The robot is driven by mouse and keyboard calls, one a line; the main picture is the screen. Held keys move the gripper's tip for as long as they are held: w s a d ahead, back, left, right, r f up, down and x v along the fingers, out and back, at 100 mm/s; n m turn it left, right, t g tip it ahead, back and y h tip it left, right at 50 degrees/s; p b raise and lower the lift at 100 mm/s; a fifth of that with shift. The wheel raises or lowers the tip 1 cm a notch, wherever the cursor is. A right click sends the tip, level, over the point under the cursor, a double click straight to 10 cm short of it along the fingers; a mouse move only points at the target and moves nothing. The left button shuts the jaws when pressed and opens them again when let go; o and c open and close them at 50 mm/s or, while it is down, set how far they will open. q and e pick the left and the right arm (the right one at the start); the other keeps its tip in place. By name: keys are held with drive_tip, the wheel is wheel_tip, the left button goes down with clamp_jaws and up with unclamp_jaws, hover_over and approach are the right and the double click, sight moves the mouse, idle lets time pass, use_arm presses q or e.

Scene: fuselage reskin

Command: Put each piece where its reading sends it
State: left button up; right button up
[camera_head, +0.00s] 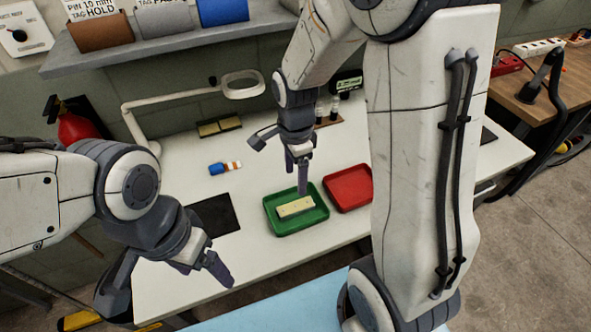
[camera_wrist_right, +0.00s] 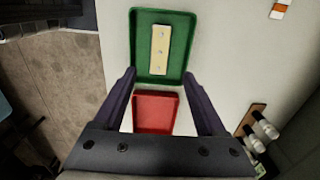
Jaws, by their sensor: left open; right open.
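A cream rectangular piece (camera_head: 296,207) lies flat in the green tray (camera_head: 272,226) on the white table. The right wrist view shows the same piece (camera_wrist_right: 159,49) with several small dots in a line, inside the green tray (camera_wrist_right: 140,60). A red tray (camera_head: 349,187) beside it looks empty, also in the right wrist view (camera_wrist_right: 155,112). My right gripper (camera_head: 280,165) is open above the trays, with nothing between its fingers (camera_wrist_right: 160,74). My left gripper (camera_head: 170,284) is open and empty over the table's near left edge.
A dark mat (camera_head: 213,215) and a blue, white and orange item (camera_head: 225,168) lie on the table. A magnifier lamp (camera_head: 150,110) stands behind. A shelf holds brown (camera_head: 101,32), grey (camera_head: 165,19) and blue (camera_head: 222,10) bins with partly hidden labels.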

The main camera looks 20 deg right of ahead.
drive_tip(key=s+a+r+n, duration=0.2)
drive_tip(key=s+a+n, duration=0.2)
drive_tip(key=s+n, duration=0.2)
drive_tip(key=s+a+r+n, duration=0.2)
drive_tip(key=s+a+n, duration=0.2)
drive_tip(key=n, duration=0.6)
drive_tip(key=s+a+r+n+y, duration=0.1)
drive_tip(key=s+a+r+n, duration=0.2)
drive_tip(key=s+n, duration=0.5)
drive_tip(key=shift+a+n, duration=0.5)
drive_tip(key=shift+a, duration=0.25)
